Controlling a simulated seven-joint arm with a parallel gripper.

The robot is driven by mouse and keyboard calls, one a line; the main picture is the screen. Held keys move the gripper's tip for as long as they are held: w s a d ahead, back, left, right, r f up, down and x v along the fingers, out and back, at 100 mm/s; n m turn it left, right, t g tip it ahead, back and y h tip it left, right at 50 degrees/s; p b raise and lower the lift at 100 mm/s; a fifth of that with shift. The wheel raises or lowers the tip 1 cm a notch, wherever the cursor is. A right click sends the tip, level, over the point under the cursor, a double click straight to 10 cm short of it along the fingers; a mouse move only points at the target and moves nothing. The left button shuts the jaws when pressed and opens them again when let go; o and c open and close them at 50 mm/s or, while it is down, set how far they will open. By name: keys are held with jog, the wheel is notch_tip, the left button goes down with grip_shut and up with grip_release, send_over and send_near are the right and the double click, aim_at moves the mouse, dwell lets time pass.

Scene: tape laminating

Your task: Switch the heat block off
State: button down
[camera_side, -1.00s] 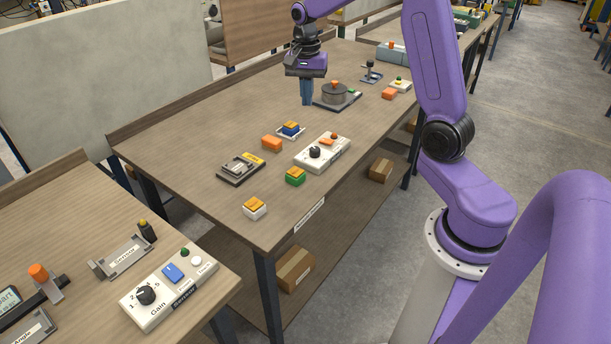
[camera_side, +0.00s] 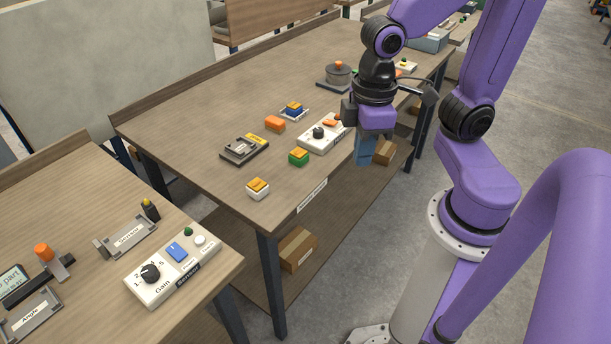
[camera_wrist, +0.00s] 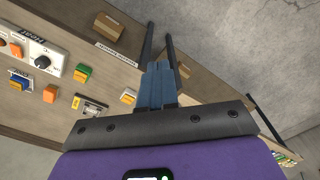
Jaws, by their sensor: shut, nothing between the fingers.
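The white Heat box (camera_side: 312,144) lies near the table's right edge, with a black knob (camera_side: 318,132) and an orange switch (camera_side: 331,124) on top. In the wrist view the box (camera_wrist: 58,59) is at the far left, with the word "Heat" partly legible. Which way the switch is set is too small to tell. A round grey block (camera_side: 338,76) with an orange top sits on a dark base farther back. My gripper (camera_side: 364,154) is shut and empty, pointing down to the right of the Heat box, apart from it. Its blue fingers (camera_wrist: 159,72) show together in the wrist view.
Near the box are an orange block (camera_side: 274,123), a blue-and-orange block (camera_side: 293,109), a green-and-orange block (camera_side: 299,157), a white-and-orange block (camera_side: 258,188) and a dark fixture (camera_side: 243,149). A separate table with a Sensor box (camera_side: 172,268) stands at the left.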

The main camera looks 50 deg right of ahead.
jog(key=c, duration=1.7)
grip_release()
jog(key=s+n, duration=0.2)
jog(key=s, duration=0.1)
jog(key=s+n, duration=0.1)
jog(key=shift+s+d+f, duration=0.15)
jog(key=shift+d+f, duration=0.15)
jog(key=shift+f, duration=0.05)
jog(key=o, duration=0.5)
jog(key=shift+o, duration=0.2)
jog(key=w+a+r+m+h, duration=0.1)
jog(key=w+a+r+m, duration=0.1)
jog(key=w, duration=1)
jog(key=shift+w+a+r+g, duration=0.2)
jog(key=shift+a+r+g, duration=0.1)
jog(key=shift+r, duration=0.35)
jog(key=w+d+m+g, duration=0.1)
jog(key=w+d+m, duration=0.2)
jog(key=w+d, duration=0.65)
jog(key=w+d+m+g, duration=0.2)
jog(key=w+d+m, duration=0.3)
jog(key=w, duration=0.8)
jog(key=m+g, duration=0.1)
jog(key=m, duration=0.1)
send_near(329, 121)
jog(key=shift+y, duration=0.4)
jog(key=x, duration=0.7)
jog(key=shift+d+f, duration=0.2)
jog(key=shift+d, duration=0.1)
grip_shut()
